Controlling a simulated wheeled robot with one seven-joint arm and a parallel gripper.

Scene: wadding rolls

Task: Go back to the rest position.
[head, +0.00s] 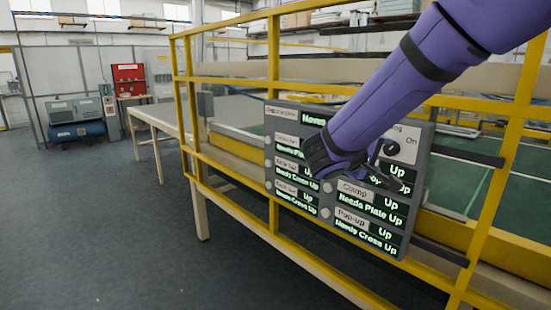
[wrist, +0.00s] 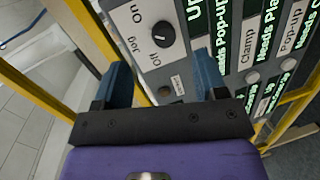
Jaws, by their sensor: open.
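My purple arm reaches in from the upper right in the head view, its dark gripper (head: 335,158) in front of the grey control panel (head: 424,140). In the wrist view my gripper (wrist: 165,72) is open, with its two blue-grey fingers apart and nothing between them. The panel (wrist: 182,55) is beyond the fingers; whether they touch it I cannot tell. A black rotary knob (wrist: 163,34), marked Off, Jog and On, sits on the panel just ahead of the fingers. In the head view the arm hides part of the panel.
The panel hangs on a yellow guard rail (head: 275,50) that runs along a machine with a green bed (head: 490,195). A pale table (head: 160,118) stands behind. Open grey floor (head: 120,220) lies to the left. A red cabinet (head: 128,78) is far back.

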